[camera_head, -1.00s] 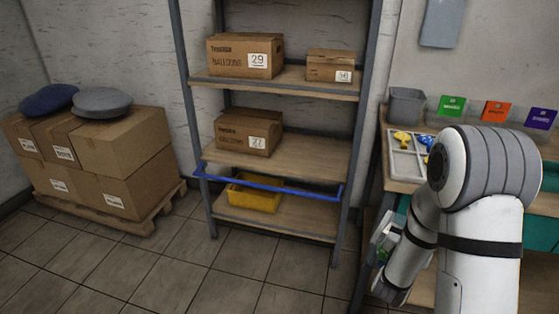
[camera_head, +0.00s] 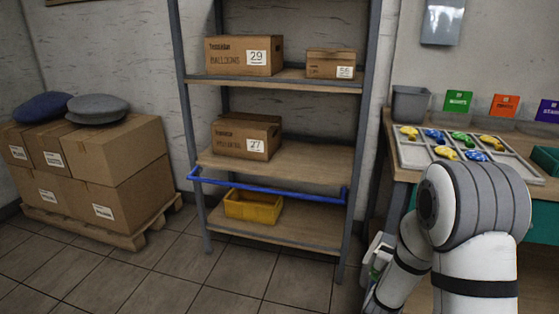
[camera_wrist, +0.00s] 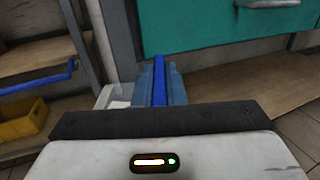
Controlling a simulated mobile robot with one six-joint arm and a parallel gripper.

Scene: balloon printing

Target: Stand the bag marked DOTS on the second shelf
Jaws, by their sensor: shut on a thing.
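My gripper (camera_wrist: 160,78) is shut on a thin bright blue thing (camera_wrist: 159,84), seen edge-on in the wrist view; no DOTS marking shows on it. In the head view my gripper's body is low at right, beside the rack's right post, with its fingertips hidden. The shelf rack stands in the middle of the head view. Its second board from the bottom (camera_head: 310,170) carries a carton marked 27 (camera_head: 246,136) at left, with bare wood to its right. A blue bar (camera_head: 270,188) runs across the front, just below that board.
A yellow bin (camera_head: 253,207) sits on the bottom board. Cartons 29 (camera_head: 244,56) and a smaller one (camera_head: 331,63) stand higher up. At right a bench holds a sorting tray (camera_head: 410,155), a grey bin (camera_head: 410,103) and green, orange and purple packets. Stacked boxes (camera_head: 125,150) stand at left.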

